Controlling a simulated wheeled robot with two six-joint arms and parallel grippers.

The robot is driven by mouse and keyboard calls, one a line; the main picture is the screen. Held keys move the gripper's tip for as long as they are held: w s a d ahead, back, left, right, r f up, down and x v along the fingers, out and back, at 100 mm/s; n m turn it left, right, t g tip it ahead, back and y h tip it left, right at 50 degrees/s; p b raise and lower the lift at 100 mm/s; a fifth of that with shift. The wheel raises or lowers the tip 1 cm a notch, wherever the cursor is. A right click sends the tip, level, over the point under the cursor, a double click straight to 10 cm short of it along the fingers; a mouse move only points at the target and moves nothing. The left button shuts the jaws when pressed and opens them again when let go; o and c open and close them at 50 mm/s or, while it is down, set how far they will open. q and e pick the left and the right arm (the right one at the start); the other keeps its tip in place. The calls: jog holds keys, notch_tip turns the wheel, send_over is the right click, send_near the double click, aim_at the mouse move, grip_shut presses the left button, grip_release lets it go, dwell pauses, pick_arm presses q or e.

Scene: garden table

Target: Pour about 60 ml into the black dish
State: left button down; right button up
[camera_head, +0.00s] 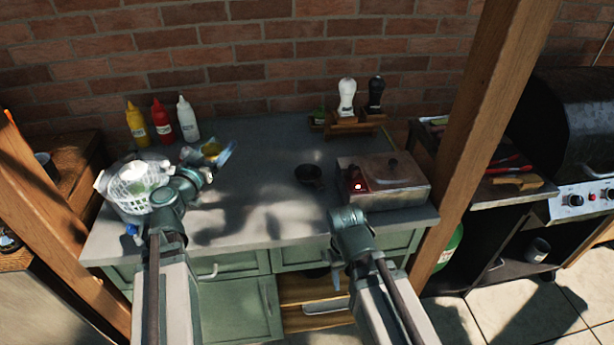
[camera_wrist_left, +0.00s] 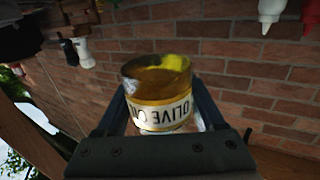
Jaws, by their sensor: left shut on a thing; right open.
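My left gripper (camera_head: 218,153) is shut on a small clear jar of amber oil (camera_head: 210,149) and holds it above the left part of the table. In the left wrist view the jar (camera_wrist_left: 158,92) sits between both fingers, its white label reading "OLIVE O" upside down in that picture. The black dish (camera_head: 309,174) stands on the tabletop, right of the jar and apart from it. Its contents are too dark to tell. My right gripper (camera_head: 338,273) hangs low by the table's front edge, mostly hidden by my arm; it is open.
A white basket (camera_head: 137,184) stands at the table's left, beside my left arm. Yellow (camera_head: 137,124), red (camera_head: 162,121) and white (camera_head: 188,118) bottles stand behind. A metal burner box (camera_head: 385,182) with a red light is right of the dish. The middle tabletop (camera_head: 265,150) is clear.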

pick_arm(q)
jog(key=w+d+f+m+g+h+b, duration=0.2)
jog(key=d+f+m+h, duration=0.1)
jog(key=d, duration=0.6)
jog(key=w+d+f+m+g+h+b, duration=0.1)
jog(key=d+f+m+g+h+b, duration=0.1)
jog(key=d+h, duration=0.3)
jog(key=shift+w+d+f+m+b, duration=0.35)
jog(key=shift+d+f+m+b, duration=0.35)
jog(key=shift+d, duration=1.5)
